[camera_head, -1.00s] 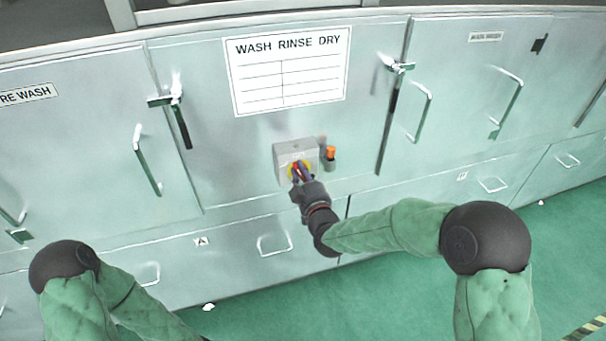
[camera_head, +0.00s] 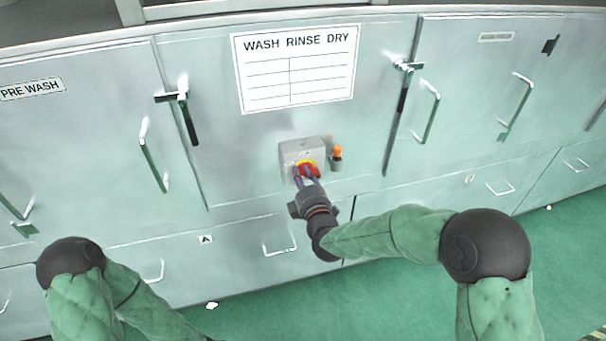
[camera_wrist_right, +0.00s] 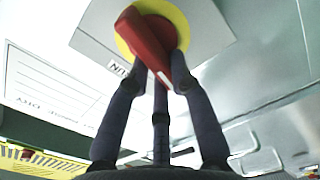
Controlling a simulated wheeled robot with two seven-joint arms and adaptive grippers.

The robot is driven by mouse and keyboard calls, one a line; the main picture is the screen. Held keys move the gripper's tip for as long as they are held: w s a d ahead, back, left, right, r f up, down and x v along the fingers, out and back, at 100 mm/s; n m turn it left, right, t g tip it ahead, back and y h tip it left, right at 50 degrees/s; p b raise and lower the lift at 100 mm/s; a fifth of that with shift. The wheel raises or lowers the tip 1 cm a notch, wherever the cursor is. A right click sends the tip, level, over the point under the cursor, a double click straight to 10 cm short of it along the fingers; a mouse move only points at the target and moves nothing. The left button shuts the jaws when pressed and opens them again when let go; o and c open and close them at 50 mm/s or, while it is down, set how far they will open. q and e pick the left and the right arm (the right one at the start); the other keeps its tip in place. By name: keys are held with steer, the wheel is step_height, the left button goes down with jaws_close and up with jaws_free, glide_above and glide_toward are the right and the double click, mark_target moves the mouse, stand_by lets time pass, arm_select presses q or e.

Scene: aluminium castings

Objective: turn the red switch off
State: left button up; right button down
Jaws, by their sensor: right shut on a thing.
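The red switch (camera_head: 311,169) is a rotary handle on a yellow disc, on the front of a grey box (camera_head: 300,148) fixed to the cabinet panel. It also shows in the right wrist view (camera_wrist_right: 146,46), where the handle lies slanted across the yellow disc (camera_wrist_right: 168,14). My right gripper (camera_head: 306,179) is at the switch, with its dark fingers shut on the handle. In the right wrist view the fingers (camera_wrist_right: 157,80) reach both sides of the handle's near end. My left arm comes in at the lower left; its gripper is out of frame.
An orange-topped knob (camera_head: 337,155) sits just right of the box. A "WASH RINSE DRY" sign (camera_head: 297,95) is above it. Door latches (camera_head: 182,105) and bar handles (camera_head: 152,158) stick out from the cabinet. Green floor (camera_head: 400,300) is open in front.

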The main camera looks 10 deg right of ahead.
steer(key=shift+a+f+n, duration=0.1)
steer(key=shift+f+n, duration=0.15)
steer(key=shift+n, duration=0.95)
steer(key=c, duration=1.1)
jaws_free()
steer(key=s, duration=1.2)
steer(key=shift+d, duration=0.2)
